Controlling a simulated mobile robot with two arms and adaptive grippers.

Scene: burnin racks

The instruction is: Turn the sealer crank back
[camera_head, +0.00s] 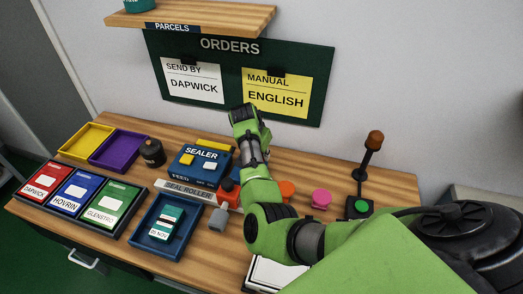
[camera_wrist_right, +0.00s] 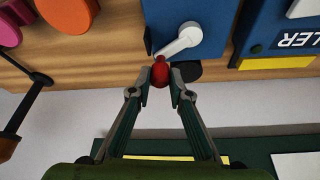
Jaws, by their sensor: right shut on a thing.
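The crank (camera_wrist_right: 180,40) is a light grey lever with a red knob (camera_wrist_right: 160,72), mounted on a blue housing (camera_wrist_right: 190,15) in the right wrist view. My right gripper (camera_wrist_right: 161,80) is shut on the red knob, with one fingertip at each side. In the head view my right arm covers the crank and the fingertips. The blue sealer (camera_head: 200,158), with its SEALER lettering, stands left of my arm there; its edge also shows in the right wrist view (camera_wrist_right: 285,28). My left gripper is not in view.
The orange disc (camera_head: 287,190), pink piece (camera_head: 321,199) and upright brown-knobbed lever (camera_head: 367,155) stand right of my arm. Left are the yellow tray (camera_head: 86,139), purple tray (camera_head: 119,149), dark jar (camera_head: 152,153) and blue tray (camera_head: 152,242). The orders board (camera_head: 235,80) hangs behind.

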